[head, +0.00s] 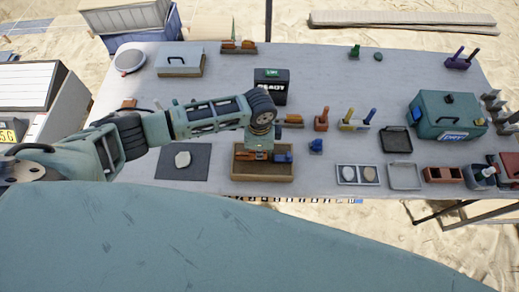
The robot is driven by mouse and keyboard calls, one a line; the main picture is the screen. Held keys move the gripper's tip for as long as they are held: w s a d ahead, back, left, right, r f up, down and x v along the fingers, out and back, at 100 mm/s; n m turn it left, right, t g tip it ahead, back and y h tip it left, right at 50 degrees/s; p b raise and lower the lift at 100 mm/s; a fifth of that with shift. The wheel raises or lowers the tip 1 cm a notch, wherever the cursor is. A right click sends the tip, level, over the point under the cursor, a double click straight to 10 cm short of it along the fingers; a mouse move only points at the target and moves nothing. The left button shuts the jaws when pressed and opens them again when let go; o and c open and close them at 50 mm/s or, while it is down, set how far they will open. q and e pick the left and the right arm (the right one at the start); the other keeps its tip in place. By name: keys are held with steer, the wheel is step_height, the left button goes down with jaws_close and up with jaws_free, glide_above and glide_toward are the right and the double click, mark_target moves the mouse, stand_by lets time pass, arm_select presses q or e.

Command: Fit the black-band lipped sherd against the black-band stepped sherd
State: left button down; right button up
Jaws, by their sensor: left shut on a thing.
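My left gripper (261,142) points down over a wooden sand tray (263,179) at the table's front edge, left of centre. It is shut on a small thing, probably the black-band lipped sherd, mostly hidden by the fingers. Orange-brown pieces (246,156) and a blue piece (283,157) show low around the gripper. I cannot tell which piece is the black-band stepped sherd, nor whether any sherds touch. My right gripper is not in view.
A dark mat (198,170) with a pale stone lies left of the tray. A black box (272,86) stands behind the gripper. A small blue object (316,146), an orange-red block (321,119) and a green case (447,117) stand to the right.

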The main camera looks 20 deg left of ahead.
arm_select(q)
steer(key=shift+f+b, duration=0.65)
steer(key=shift+f, duration=0.55)
steer(key=c, duration=1.8)
jaws_free()
steer(key=shift+r, duration=0.1)
step_height(320, 180, up, 12)
steer(key=shift+f, duration=0.1)
